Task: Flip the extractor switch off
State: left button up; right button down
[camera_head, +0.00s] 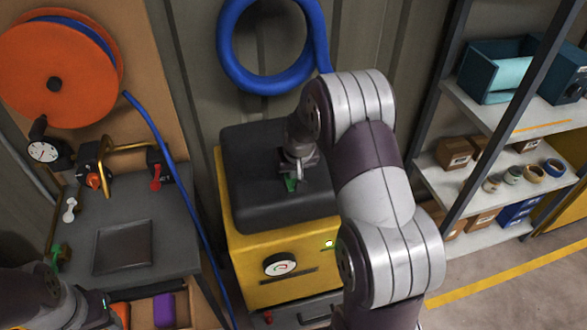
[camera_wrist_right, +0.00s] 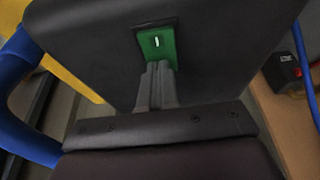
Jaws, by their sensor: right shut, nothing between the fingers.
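The extractor switch is a green rocker with a white line mark (camera_wrist_right: 156,44), set in a dark frame on the black hood (camera_head: 258,205) of a yellow cabinet. In the head view a bit of its green (camera_head: 291,184) shows under my right gripper (camera_head: 295,178). My right gripper is shut and empty. In the right wrist view its fingertips (camera_wrist_right: 160,68) overlap the lower edge of the rocker; whether they touch it I cannot tell. Part of my left arm shows at the lower left of the head view; its fingers cannot be made out.
The yellow cabinet (camera_head: 250,270) has a round gauge on its front. Left is a grey bench (camera_head: 165,225) with a red-handled switch (camera_head: 155,176) and a blue hose beside it. A blue hose coil (camera_head: 228,50) hangs behind the hood. Shelves (camera_head: 480,125) stand right.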

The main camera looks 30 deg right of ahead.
jog(key=shift+w+r+p, duration=0.1)
jog(key=shift+p, duration=0.6)
jog(key=shift+f+b, duration=0.3)
jog(key=shift+s, duration=0.2)
jog(key=shift+s+a+g, duration=0.2)
jog(key=shift+s+g, duration=0.1)
jog(key=shift+s, duration=0.4)
